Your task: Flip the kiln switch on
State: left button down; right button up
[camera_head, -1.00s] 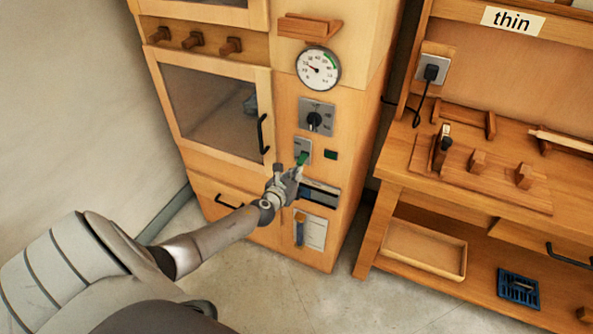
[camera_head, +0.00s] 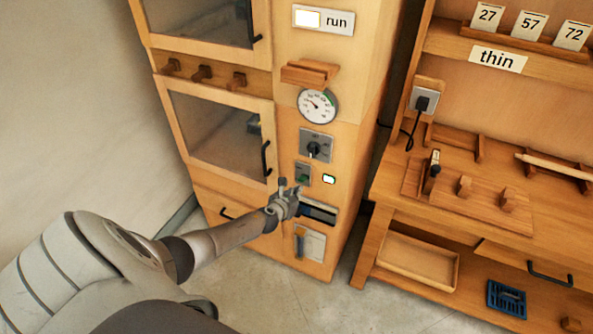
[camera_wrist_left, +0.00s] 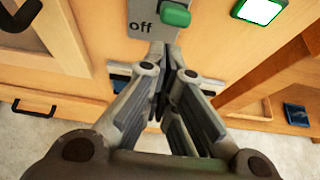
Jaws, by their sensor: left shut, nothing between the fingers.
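The kiln switch is a green toggle (camera_head: 303,178) on a small grey plate on the front of the wooden kiln cabinet (camera_head: 345,130). In the left wrist view the green toggle (camera_wrist_left: 176,14) sits above the level of the word "off". The small indicator (camera_head: 329,179) to its right is lit white with a green rim; it also shows in the left wrist view (camera_wrist_left: 259,10). My left gripper (camera_head: 290,187) is shut and empty, with its fingertips (camera_wrist_left: 163,50) just below the toggle, apparently apart from it. My right gripper is not in view.
A dial gauge (camera_head: 318,105) and a rotary knob plate (camera_head: 316,146) are above the switch. A "run" sign (camera_head: 323,20) with a bright lamp is higher up. A dark slot panel (camera_head: 318,212) is below. A wooden workbench (camera_head: 480,226) stands at the right.

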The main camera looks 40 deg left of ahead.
pick_arm(q)
jog(key=shift+r+p, duration=0.7)
jog(key=shift+r, duration=0.15)
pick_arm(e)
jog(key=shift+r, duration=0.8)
pick_arm(q)
notch_tip(320, 180, down, 4)
jog(key=s+b, duration=0.2)
jog(key=b, duration=0.2)
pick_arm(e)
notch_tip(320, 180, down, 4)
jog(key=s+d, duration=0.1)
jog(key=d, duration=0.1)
pick_arm(q)
jog(key=s+d+r+p, duration=0.2)
jog(key=s+r+p, duration=0.3)
jog(key=s+r, duration=0.1)
jog(key=shift+s+r, duration=0.25)
jog(key=shift+r, duration=0.6)
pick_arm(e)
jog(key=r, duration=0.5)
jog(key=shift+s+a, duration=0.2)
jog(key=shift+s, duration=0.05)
pick_arm(q)
jog(key=shift+f, duration=0.1)
